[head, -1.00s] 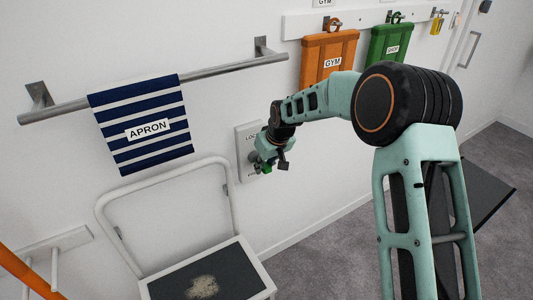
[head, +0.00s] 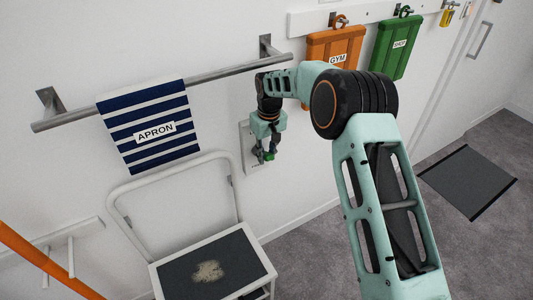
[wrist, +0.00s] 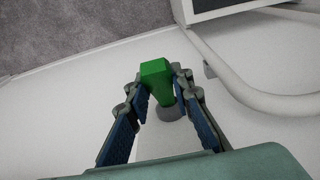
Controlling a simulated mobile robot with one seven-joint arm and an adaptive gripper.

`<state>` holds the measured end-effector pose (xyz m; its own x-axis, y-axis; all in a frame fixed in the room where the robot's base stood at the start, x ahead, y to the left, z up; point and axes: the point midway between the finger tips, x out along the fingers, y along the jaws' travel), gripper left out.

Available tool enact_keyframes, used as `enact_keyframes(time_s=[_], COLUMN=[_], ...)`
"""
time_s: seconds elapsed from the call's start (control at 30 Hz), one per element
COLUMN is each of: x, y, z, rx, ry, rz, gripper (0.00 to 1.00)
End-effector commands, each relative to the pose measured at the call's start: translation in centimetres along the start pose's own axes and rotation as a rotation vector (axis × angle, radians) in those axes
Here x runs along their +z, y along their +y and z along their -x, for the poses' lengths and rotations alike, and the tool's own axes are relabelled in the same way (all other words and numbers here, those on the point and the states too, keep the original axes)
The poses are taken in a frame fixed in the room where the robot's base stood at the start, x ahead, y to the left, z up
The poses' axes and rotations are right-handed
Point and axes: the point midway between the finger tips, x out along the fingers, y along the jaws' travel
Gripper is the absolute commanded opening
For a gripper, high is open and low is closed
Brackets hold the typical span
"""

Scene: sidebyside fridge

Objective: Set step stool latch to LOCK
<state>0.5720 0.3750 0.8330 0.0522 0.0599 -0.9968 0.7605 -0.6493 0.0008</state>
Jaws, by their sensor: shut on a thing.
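The latch is a green knob (wrist: 156,76) on a round grey base (wrist: 170,113), mounted on a pale wall plate (head: 248,168). In the wrist view my gripper (wrist: 162,84) has a finger on either side of the knob and is shut on it. In the head view my gripper (head: 265,154) hangs down in front of the plate, with a bit of green at its tips. The gripper covers much of the plate, and I cannot read its lettering now. The step stool (head: 164,183), with a white frame and a dark stained seat, stands below and left of the plate.
A grey rail (head: 215,74) with a striped APRON towel (head: 150,128) runs above the stool. Orange GYM (head: 330,55) and green SHOP (head: 393,50) items hang to the right. The floor right of the stool is clear up to a dark mat (head: 468,182).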

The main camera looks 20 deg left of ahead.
Motion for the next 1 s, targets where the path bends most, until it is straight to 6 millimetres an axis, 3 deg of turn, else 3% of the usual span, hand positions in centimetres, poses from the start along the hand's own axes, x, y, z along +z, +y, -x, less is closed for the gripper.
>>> enact_keyframes(time_s=[0.23, 0.27, 0.4, 1.0], x=[0.11, 0.11, 0.10, 0.18], y=[0.01, 0.00, 0.00, 0.20], z=[-0.14, -0.14, -0.12, -0.91], rx=[0.000, 0.000, -0.001, -0.001], ry=[-0.002, -0.003, -0.002, 0.081], rz=[0.000, 0.000, 0.000, -0.002], gripper=[0.00, 0.24, 0.39, 0.39])
